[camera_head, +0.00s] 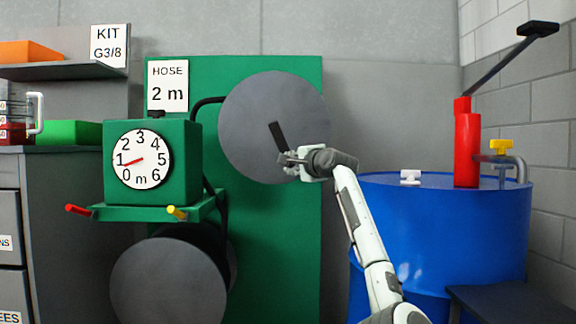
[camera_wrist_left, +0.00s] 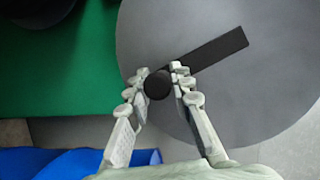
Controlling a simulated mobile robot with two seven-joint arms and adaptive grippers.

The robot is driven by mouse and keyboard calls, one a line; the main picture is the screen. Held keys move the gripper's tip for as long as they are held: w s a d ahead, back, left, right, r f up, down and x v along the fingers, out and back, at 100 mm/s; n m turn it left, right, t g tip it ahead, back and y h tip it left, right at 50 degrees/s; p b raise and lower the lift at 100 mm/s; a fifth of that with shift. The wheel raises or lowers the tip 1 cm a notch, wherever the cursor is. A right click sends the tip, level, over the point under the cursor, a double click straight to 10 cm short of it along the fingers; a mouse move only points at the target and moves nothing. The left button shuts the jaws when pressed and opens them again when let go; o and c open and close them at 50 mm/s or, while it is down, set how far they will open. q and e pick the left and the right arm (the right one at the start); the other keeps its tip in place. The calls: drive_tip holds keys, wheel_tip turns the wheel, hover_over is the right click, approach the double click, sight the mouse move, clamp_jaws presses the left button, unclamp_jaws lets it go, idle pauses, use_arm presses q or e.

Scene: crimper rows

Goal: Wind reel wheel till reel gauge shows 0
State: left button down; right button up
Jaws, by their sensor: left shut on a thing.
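The reel wheel (camera_head: 250,110) is a large grey disc on a green panel. A black crank bar (camera_head: 277,133) crosses its face; in the left wrist view the bar (camera_wrist_left: 222,50) runs up and right from a round black knob (camera_wrist_left: 158,85). My left gripper (camera_head: 288,160) is at the wheel's lower right, its fingers shut on the knob. My right gripper is out of view.
A sign reading HOSE 2 m (camera_head: 168,86) stands above the gauge box. Red (camera_head: 78,210) and yellow (camera_head: 176,213) handles stick out below it. Another grey disc (camera_head: 170,282) is underneath. A blue drum (camera_head: 450,235) with a red pump (camera_head: 467,150) stands at right.

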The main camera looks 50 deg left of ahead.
use_arm(q)
drive_tip(key=shift+w+d+r, duration=0.2)
drive_tip(key=shift+w+d, duration=0.1)
drive_tip(key=c, duration=1.3)
unclamp_jaws()
drive_tip(key=shift+a, duration=0.1)
drive_tip(key=shift+s, duration=0.1)
drive_tip(key=v, duration=1.2)
drive_tip(key=shift+f, duration=0.1)
